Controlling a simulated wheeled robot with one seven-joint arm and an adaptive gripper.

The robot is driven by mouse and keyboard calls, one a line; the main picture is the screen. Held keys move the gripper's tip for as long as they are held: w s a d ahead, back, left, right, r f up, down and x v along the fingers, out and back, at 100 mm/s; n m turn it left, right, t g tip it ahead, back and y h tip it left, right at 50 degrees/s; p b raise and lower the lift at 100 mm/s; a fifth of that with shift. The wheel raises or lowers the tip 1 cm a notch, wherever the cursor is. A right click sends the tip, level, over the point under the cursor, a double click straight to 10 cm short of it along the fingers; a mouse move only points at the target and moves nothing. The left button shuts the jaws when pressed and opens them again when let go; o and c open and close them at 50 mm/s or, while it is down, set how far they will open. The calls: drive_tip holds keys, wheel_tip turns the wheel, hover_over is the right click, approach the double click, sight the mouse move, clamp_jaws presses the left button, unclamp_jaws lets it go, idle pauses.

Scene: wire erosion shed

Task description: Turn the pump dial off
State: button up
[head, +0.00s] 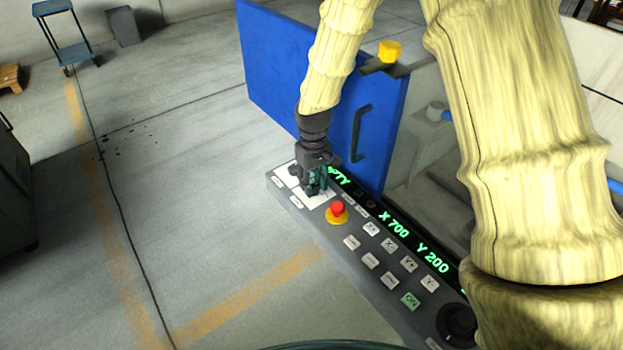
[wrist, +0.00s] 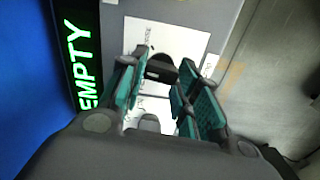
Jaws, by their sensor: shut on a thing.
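The pump dial (wrist: 162,70) is a dark round knob with a raised bar on a white plate (wrist: 165,38) of the control panel. My gripper (head: 314,188) points down onto this plate at the panel's far end in the head view, where it hides the dial. In the wrist view its teal-padded fingers (wrist: 166,82) stand on either side of the dial's bar, and it is shut on the dial. The small print on the plate is too blurred to read, so I cannot tell which setting the dial points to.
A red emergency button (head: 337,209) on a yellow base stands close beside my gripper. A green-lit display (head: 400,232) and several keys (head: 372,229) fill the panel, with a black knob (head: 457,321) at the near end. A blue door (head: 290,75) rises behind the gripper.

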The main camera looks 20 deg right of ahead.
sight(313, 184)
drive_tip(key=shift+w+n, duration=0.1)
drive_tip(key=shift+n, duration=0.4)
drive_tip(key=shift+a, duration=0.1)
drive_tip(key=o, duration=1)
wheel_tip(313, 184, up, 12)
drive_tip(key=shift+r, duration=0.1)
drive_tip(key=shift+a, duration=0.1)
idle(0.5)
